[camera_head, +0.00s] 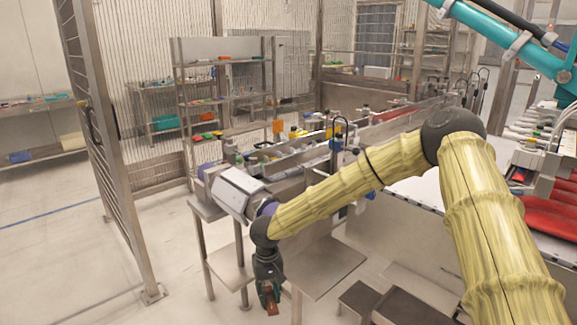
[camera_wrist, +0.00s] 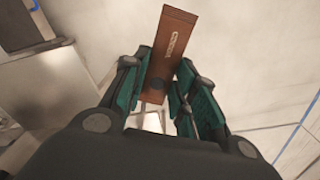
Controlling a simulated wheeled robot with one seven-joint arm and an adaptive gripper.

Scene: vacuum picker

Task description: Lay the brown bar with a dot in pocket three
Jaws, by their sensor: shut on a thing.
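A brown bar (camera_wrist: 172,42) with light lettering and a dark dot is held between the fingers of my gripper (camera_wrist: 165,88) in the wrist view. Its far end sticks out beyond the fingertips. In the head view my gripper (camera_head: 268,290) hangs low at the bottom, pointing down, with the brown bar (camera_head: 270,303) at its tip. The gripper is shut on the bar, to the left of a low metal table. No numbered pocket can be made out in either view.
A metal table (camera_head: 325,266) stands right of my gripper, with low stools (camera_head: 358,299) in front. A conveyor line with small items runs behind my arm. A mesh gate (camera_head: 110,150) stands at the left. Pale floor (camera_head: 180,285) left of the gripper is clear.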

